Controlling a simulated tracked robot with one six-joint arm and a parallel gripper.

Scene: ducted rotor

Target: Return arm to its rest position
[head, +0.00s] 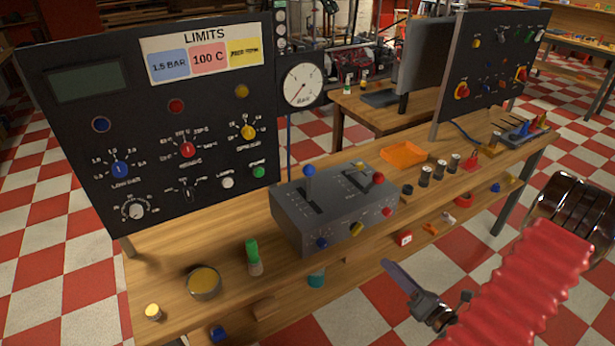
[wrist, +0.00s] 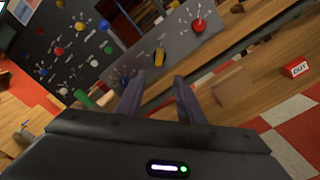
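My gripper (head: 390,268) is in the lower right of the head view, in front of the workbench's near edge and apart from everything on it. My arm in its red ribbed sleeve (head: 530,285) runs from it to the right edge. In the wrist view, the two purple-grey fingers of my gripper (wrist: 160,85) stand apart with nothing held between them. Beyond them, the tilted wrist view shows the grey lever box (wrist: 185,50) and the dark control panel.
The wooden workbench (head: 180,240) carries a dark control panel (head: 150,120), a grey lever box (head: 330,205), an orange tray (head: 403,154) and a green-capped bottle (head: 253,257). A lower shelf holds small items, including a red box (head: 404,238). Checkered floor lies open in front.

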